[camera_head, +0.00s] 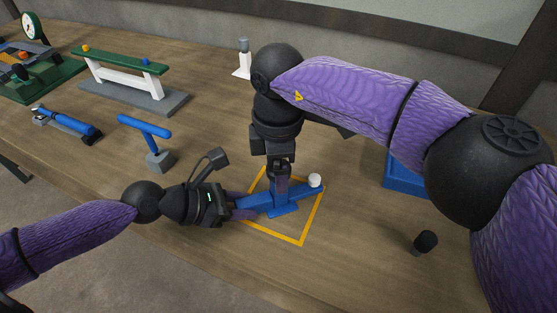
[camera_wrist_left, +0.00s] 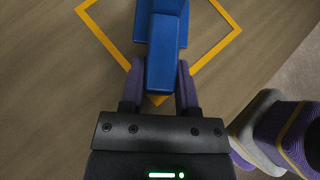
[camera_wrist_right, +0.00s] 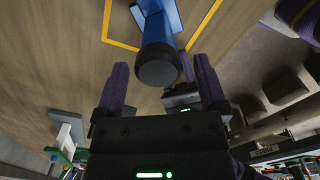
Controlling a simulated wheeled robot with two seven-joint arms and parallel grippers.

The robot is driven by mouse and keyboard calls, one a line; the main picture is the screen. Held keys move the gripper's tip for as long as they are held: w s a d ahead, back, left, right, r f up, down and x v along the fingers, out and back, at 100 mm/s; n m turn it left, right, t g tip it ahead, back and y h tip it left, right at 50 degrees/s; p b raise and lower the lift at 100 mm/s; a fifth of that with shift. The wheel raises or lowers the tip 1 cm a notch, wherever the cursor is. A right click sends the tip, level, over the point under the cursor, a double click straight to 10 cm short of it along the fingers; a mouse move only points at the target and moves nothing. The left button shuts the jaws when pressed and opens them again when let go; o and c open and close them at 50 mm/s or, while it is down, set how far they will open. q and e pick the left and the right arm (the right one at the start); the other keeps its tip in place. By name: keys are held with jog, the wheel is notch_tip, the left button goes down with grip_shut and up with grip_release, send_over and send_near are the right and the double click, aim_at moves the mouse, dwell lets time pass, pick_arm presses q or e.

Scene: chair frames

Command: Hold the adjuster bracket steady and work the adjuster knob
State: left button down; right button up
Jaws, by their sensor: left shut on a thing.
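The blue adjuster bracket (camera_head: 282,207) lies inside a yellow square outline (camera_head: 302,241) on the wooden table. My left gripper (camera_head: 240,206) is shut on the bracket's bar; in the left wrist view its fingers flank the blue bar (camera_wrist_left: 163,75). A round black adjuster knob (camera_wrist_right: 158,67) shows end-on in the right wrist view. My right gripper (camera_wrist_right: 160,62) is open around it, with gaps visible on both sides. In the head view the right gripper (camera_head: 280,172) points down over the bracket and hides the knob.
A blue box (camera_head: 400,172) stands at the right, partly behind my right arm. A black cylinder (camera_head: 425,242) is on the table at the front right. A blue T-handle (camera_head: 146,128), a blue-and-black tool (camera_head: 68,123) and a green-topped bench (camera_head: 125,62) stand to the left.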

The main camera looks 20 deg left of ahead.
jog(key=shift+o, duration=0.2)
jog(key=shift+r, duration=0.1)
notch_tip(320, 180, up, 12)
pick_arm(q)
jog(key=shift+c, duration=1.4)
grip_release()
jog(key=v, duration=1.2)
